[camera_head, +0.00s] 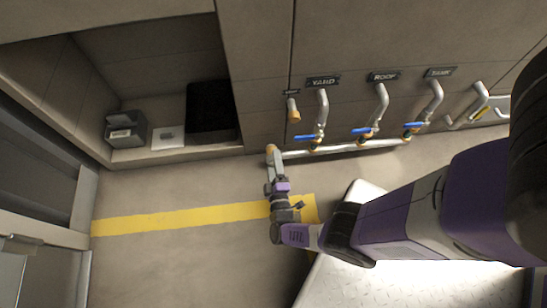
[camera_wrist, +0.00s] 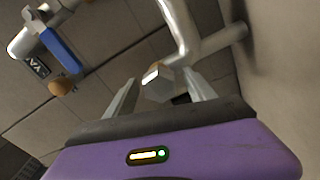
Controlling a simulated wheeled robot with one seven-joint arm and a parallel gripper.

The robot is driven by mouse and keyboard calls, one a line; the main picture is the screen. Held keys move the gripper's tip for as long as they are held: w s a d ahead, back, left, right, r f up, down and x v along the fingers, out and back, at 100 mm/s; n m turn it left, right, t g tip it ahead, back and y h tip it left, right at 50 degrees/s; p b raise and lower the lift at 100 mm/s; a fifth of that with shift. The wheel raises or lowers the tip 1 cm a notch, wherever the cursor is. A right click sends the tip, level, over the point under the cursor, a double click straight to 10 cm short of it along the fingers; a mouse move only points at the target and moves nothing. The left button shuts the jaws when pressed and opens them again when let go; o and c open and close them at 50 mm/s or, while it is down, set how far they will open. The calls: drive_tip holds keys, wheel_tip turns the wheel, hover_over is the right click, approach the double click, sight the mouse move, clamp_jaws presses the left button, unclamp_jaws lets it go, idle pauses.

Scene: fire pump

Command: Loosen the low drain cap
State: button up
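The low drain cap appears to be the hex-shaped piece (camera_wrist: 157,84) at the end of a bent silver pipe in the wrist view. In the head view a brass-coloured end (camera_head: 270,149) shows at the left end of the low horizontal pipe (camera_head: 345,149). My gripper (camera_wrist: 163,93) is open, with one finger on each side of the hex piece; a gap shows at the left finger, and contact at the right cannot be told. In the head view my gripper (camera_head: 274,163) is just below the brass end, and its fingers are hard to make out.
Valves with blue handles (camera_head: 363,130) line the low pipe, under the YARD (camera_head: 322,81), ROOF and TANK signs. One blue handle (camera_wrist: 62,50) and a brass fitting are left of my gripper in the wrist view. A recess (camera_head: 150,110) holds boxes. Floor at left is clear.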

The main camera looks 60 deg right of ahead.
drive_tip(key=shift+a, duration=0.1)
drive_tip(key=v, duration=0.7)
drive_tip(key=shift+s+a, duration=0.25)
drive_tip(key=shift+s, duration=0.05)
idle(0.4)
